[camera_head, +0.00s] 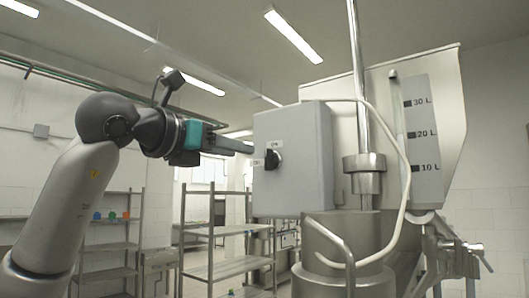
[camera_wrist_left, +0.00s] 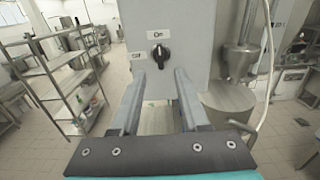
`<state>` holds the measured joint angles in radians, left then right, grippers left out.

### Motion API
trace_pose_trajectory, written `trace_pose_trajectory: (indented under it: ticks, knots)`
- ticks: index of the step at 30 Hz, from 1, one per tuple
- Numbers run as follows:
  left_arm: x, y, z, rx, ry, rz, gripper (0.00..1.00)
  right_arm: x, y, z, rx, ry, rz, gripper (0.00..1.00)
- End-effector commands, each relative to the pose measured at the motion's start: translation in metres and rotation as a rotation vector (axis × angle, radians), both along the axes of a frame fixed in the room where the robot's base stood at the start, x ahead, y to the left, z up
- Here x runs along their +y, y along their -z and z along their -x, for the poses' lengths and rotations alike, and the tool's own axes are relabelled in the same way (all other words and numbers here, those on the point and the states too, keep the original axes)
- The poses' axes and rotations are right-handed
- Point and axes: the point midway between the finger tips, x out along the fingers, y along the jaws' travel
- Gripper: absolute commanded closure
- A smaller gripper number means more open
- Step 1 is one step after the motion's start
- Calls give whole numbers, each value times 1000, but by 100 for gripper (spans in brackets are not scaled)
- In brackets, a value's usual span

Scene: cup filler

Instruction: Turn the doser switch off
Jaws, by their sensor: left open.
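The doser switch is a black rotary knob (camera_head: 272,159) on the front of a grey control box (camera_head: 304,165). In the left wrist view the knob (camera_wrist_left: 160,56) stands roughly upright, toward the "On" label (camera_wrist_left: 157,35) above it. The "Off" label (camera_wrist_left: 138,55) is to its left. My left gripper (camera_head: 250,147) comes in from the left, close to the box face. In the wrist view its two fingers (camera_wrist_left: 158,76) are open and empty, with the tips left and right of the knob and a little below it. I cannot tell the exact gap to the knob.
The metal hopper (camera_head: 418,130) with litre marks stands behind and right of the box. A white cable (camera_head: 402,180) loops beside a steel cylinder (camera_head: 340,235). Metal shelves (camera_head: 212,235) stand in the background at left.

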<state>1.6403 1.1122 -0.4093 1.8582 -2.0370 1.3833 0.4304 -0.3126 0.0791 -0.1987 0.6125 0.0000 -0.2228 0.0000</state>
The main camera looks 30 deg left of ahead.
Motion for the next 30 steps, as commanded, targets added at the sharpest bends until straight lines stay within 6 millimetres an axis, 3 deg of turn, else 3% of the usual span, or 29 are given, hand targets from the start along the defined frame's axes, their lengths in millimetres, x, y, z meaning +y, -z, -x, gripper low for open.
trace_pose_trajectory:
  ticks: [6,12,18,26,30]
  knots:
    - [-5,-2,-49,4,2,2,55,1,-18,-9,-15,-1,-1,50]
    - [-6,-2,-80,2,1,2,55,2,-30,-17,-29,-1,-3,50]
    - [-7,-1,-92,0,1,1,55,1,-34,-17,-29,-2,-3,50]
    - [-7,0,-93,-1,1,0,55,2,-33,-16,-28,-2,-3,50]
    - [-7,0,-93,-1,1,1,70,1,-33,-16,-26,-2,-3,50]
